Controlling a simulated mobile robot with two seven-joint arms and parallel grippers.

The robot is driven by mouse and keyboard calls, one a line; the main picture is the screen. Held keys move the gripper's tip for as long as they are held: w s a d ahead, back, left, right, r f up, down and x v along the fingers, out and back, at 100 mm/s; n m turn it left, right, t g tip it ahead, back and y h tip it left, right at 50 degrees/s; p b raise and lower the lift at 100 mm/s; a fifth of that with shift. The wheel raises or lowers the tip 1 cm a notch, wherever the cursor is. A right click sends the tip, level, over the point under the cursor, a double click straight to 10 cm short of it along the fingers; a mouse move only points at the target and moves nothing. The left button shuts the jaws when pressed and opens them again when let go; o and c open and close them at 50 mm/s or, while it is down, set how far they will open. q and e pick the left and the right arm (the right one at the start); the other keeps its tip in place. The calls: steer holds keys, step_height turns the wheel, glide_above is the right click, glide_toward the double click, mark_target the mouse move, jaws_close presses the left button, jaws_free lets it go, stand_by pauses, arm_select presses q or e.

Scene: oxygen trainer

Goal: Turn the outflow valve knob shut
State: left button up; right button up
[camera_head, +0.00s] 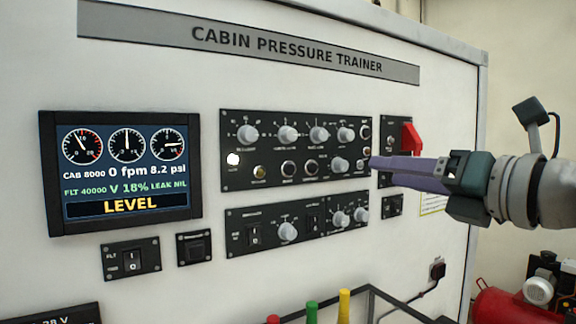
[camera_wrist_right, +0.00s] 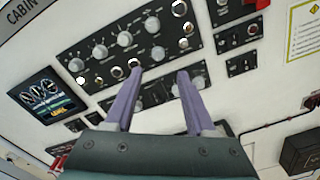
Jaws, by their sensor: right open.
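The upper control panel (camera_head: 225,180) carries a row of grey knobs, with a lone grey knob (camera_head: 340,165) at the lower right. That knob is the one nearest my gripper; its label is too small to read, so I cannot tell whether it is the outflow valve knob. My right gripper (camera_head: 371,162) reaches in from the right with its purple fingertips close to the panel. In the right wrist view the fingers (camera_wrist_right: 159,72) are spread and empty, and the lone knob (camera_wrist_right: 158,54) shows just beyond the gap between them. My left gripper is out of view.
A display (camera_head: 120,172) reads LEVEL, cab 8000, 0 fpm, 8.2 psi, V 18%. A lower panel (camera_head: 268,216) has more knobs and switches. A red guarded switch (camera_head: 411,138) sits close above my fingers. Coloured handles (camera_head: 344,304) stand below.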

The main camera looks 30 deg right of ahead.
steer(key=shift+s+a+p, duration=0.1)
steer(key=shift+s+p, duration=0.2)
steer(key=shift+s, duration=0.15)
stand_by(0.4)
steer(key=s+d+f+m+g+h+p, duration=0.2)
steer(key=s+f+m+g+h+p, duration=0.6)
steer(key=m, duration=1.1)
steer(key=s+a+f+m+g+y, duration=0.1)
steer(key=s+a+f+m, duration=0.1)
steer(key=s, duration=0.1)
steer(key=s+a+f+m+g+b, duration=0.1)
steer(key=s+a+f+m, duration=0.1)
steer(key=s, duration=0.1)
steer(key=s+a+f+m+g+y, duration=0.1)
steer(key=s+a+f+m, duration=0.1)
steer(key=shift+s+f+y, duration=0.3)
steer(key=shift+s+f, duration=0.05)
steer(key=shift+s, duration=0.05)
steer(key=s+a+f+m+g+y+p, duration=0.1)
steer(key=s+a+m+g+y, duration=0.2)
steer(key=s+a, duration=0.3)
steer(key=a+m+y, duration=0.1)
steer(key=a, duration=0.3)
steer(key=shift+s+a+f, duration=0.15)
steer(key=shift+s+a, duration=0.1)
steer(key=shift+a, duration=0.05)
